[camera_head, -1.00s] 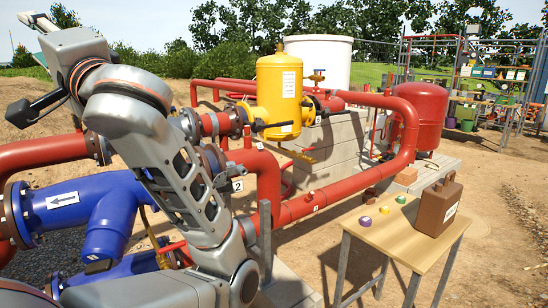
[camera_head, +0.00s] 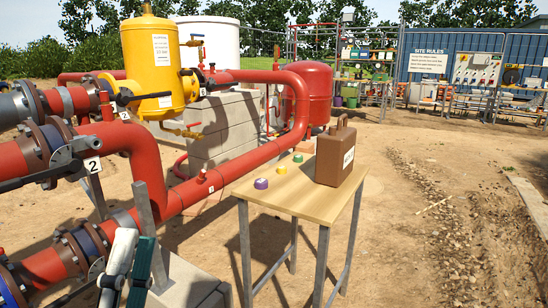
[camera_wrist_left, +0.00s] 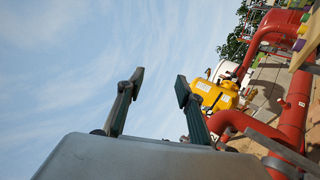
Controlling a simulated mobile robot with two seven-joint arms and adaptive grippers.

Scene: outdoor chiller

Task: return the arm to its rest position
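The tips of my left gripper (camera_head: 134,244) show at the bottom left of the head view, one grey finger and one green. The rest of that arm is out of this view. In the left wrist view the same gripper (camera_wrist_left: 160,82) has its two fingers apart with only sky between them. It is open and empty, and points up. My right arm and right gripper are not in view.
Red pipes (camera_head: 150,170) run close behind the left gripper, with a yellow tank (camera_head: 160,58) beyond. A wooden table (camera_head: 285,205) carries a brown case (camera_head: 336,155) and small coloured buttons. The ground right of the table is open.

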